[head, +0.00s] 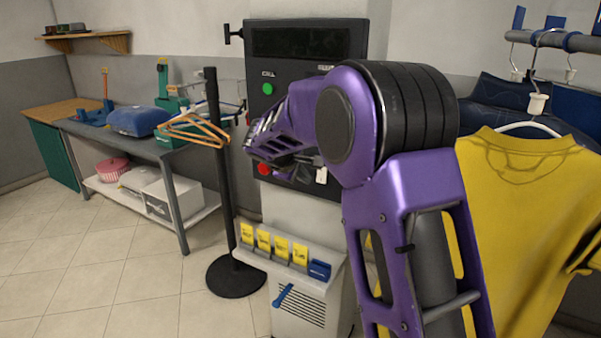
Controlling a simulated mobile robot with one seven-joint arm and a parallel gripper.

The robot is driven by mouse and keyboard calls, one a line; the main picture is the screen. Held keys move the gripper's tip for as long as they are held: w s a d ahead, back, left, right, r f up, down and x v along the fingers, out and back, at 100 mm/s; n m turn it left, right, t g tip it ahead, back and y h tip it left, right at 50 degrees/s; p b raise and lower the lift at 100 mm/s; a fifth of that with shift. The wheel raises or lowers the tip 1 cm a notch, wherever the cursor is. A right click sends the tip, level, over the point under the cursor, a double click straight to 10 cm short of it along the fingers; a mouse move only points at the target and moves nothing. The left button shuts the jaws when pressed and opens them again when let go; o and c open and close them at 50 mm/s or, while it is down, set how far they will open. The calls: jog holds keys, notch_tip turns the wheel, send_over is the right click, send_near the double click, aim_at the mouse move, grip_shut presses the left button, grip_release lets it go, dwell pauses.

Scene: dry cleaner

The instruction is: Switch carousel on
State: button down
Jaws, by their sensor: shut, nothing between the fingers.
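The carousel control panel (258,60) is a dark upright box on a pale cabinet, with a black display (300,42) at its top. A round green button (268,89) shows at its upper left, under a small label too small to read. A red button (264,169) shows at its lower left. My gripper (303,160) is in front of the lower panel, right of the red button and below the green one. Its fingers look shut and empty. I cannot tell whether they touch the panel. My arm hides the panel's middle and right side.
Yellow cards (262,240) and a blue holder (319,270) sit on the ledge below. A yellow shirt (525,200) hangs at right. A worktable (112,127) stands at left, with clear floor before it.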

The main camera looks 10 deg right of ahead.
aim_at(317, 172)
jog(key=shift+w+d+f+p, duration=0.15)
jog(key=shift+w+d+f, duration=0.5)
jog(key=shift+w, duration=0.3)
jog(key=shift+w+d+f+p, duration=0.1)
jog(key=shift+w+d+f, duration=0.4)
jog(key=shift+w+d, duration=0.4)
jog(key=shift+w+d+f+p, duration=0.15)
jog(key=shift+w+d+f, duration=0.4)
jog(key=shift+w, duration=0.5)
jog(key=shift+f+b, duration=0.35)
jog(key=shift+b, duration=0.6)
jog(key=shift+w+r+b, duration=0.1)
jog(key=shift+b, duration=0.2)
notch_tip(317, 172, up, 2)
jog(key=shift+d+r+p, duration=0.1)
jog(key=shift+p, duration=0.7)
